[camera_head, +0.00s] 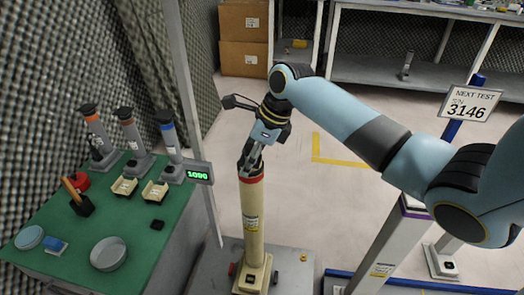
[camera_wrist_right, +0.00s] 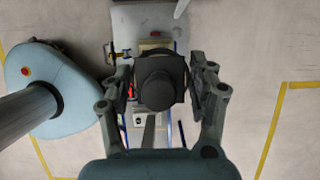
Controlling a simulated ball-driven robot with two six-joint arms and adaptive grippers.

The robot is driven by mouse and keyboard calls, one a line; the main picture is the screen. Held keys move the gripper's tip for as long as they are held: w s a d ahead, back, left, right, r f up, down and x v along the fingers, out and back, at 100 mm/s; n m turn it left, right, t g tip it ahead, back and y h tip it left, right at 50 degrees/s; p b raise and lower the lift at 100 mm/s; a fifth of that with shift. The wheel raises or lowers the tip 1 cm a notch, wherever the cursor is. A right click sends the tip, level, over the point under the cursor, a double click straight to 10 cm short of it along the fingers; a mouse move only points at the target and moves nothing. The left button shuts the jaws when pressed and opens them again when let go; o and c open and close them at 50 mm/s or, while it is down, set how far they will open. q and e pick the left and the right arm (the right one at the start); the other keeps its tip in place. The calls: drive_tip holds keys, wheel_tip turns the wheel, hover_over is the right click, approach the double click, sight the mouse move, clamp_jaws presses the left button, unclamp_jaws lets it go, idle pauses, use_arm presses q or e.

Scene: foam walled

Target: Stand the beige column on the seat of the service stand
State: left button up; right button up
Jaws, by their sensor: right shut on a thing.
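The beige column (camera_head: 252,215) is upright in the head view, with a red band near its top, a yellow label and a wider beige foot (camera_head: 262,268). My right gripper (camera_head: 251,158) is shut on its dark top from above. In the right wrist view the column's dark square top (camera_wrist_right: 158,88) sits between the two fingers. The foot is over a grey top (camera_head: 210,277), which looks like the service stand. The column hides the seat, and I cannot tell if the foot touches it. My left gripper is out of view.
A green table (camera_head: 75,220) at left holds several columns, beige blocks, dishes and a dark holder. A grey post with a green display (camera_head: 199,173) rises close left of the column. A grey pillar (camera_head: 392,235) and a sign (camera_head: 467,103) stand right.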

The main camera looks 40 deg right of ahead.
wheel_tip(320, 180, down, 4)
drive_tip(key=shift+w+a+r+b, duration=0.1)
drive_tip(key=shift+r+b, duration=0.05)
drive_tip(key=shift+b, duration=0.8)
drive_tip(key=o, duration=1.7)
